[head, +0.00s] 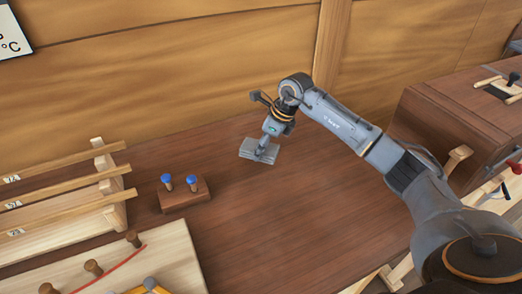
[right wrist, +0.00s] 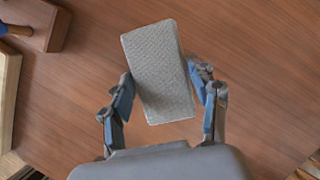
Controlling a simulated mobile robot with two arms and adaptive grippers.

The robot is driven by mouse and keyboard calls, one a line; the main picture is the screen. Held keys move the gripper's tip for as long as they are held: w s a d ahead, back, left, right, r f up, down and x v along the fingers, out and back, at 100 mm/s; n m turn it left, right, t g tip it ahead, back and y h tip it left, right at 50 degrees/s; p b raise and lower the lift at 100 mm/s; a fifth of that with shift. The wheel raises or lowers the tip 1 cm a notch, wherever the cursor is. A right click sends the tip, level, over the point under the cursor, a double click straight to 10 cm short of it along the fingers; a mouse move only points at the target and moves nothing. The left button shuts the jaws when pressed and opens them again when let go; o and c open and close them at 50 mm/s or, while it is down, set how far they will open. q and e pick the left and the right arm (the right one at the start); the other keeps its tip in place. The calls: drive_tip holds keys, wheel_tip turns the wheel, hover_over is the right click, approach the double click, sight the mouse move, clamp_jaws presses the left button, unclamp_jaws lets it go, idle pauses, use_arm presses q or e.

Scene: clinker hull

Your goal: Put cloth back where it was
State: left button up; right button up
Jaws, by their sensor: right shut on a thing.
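A grey folded cloth (right wrist: 160,70) is held between the two fingers of my right gripper (right wrist: 167,98), with a finger on each side of it. In the head view the cloth (head: 259,150) is a small grey slab at the end of my right arm, over the wooden bench top (head: 290,215). My right gripper (head: 264,152) is partly hidden by its own wrist there. I cannot tell whether the cloth touches the bench.
A small wooden block with two blue-topped pegs (head: 185,195) stands left of the cloth. A rack of slats (head: 70,195) and a pale board with brown knobs (head: 165,250) lie further left. A brown chest (head: 440,110) stands at right. The bench middle is clear.

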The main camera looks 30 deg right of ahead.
drive_tip(key=shift+w+d+f, duration=0.15)
drive_tip(key=shift+w+f, duration=0.2)
drive_tip(key=shift+f, duration=0.05)
wheel_tip(320, 180, down, 3)
drive_tip(key=shift+w+p, duration=0.1)
drive_tip(key=shift+p, duration=0.7)
drive_tip(key=shift+f, duration=0.35)
drive_tip(key=o, duration=1.1)
